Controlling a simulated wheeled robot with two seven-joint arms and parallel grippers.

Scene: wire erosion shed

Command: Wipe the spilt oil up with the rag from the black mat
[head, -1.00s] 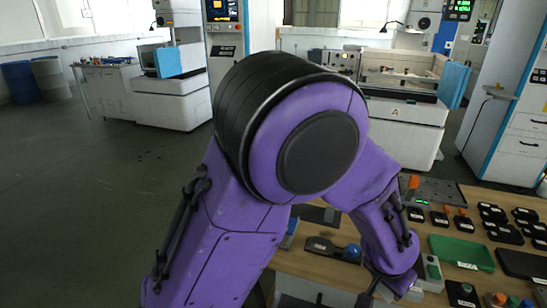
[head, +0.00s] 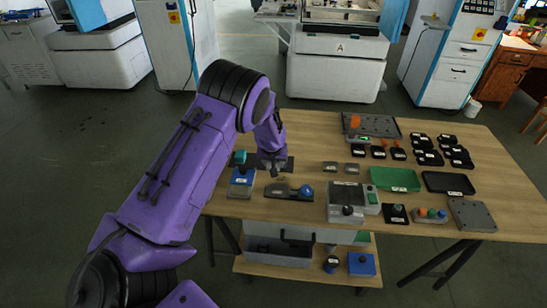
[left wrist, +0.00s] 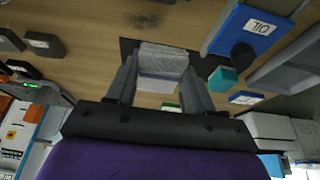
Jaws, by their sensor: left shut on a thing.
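My left gripper (head: 271,168) is over the left part of the wooden table in the head view. In the left wrist view its fingers (left wrist: 161,85) are closed on the grey folded rag (left wrist: 164,58). The black mat (left wrist: 128,47) lies just beyond the rag there, and its dark edge shows by the gripper in the head view (head: 250,160). Whether the rag still touches the mat I cannot tell. My right gripper is out of view.
A plate with a blue knob (head: 304,191) lies in front, two small grey blocks (head: 341,167) to the right. A green tray (head: 395,179) and several black trays fill the right. Wood behind the grey blocks looks clear.

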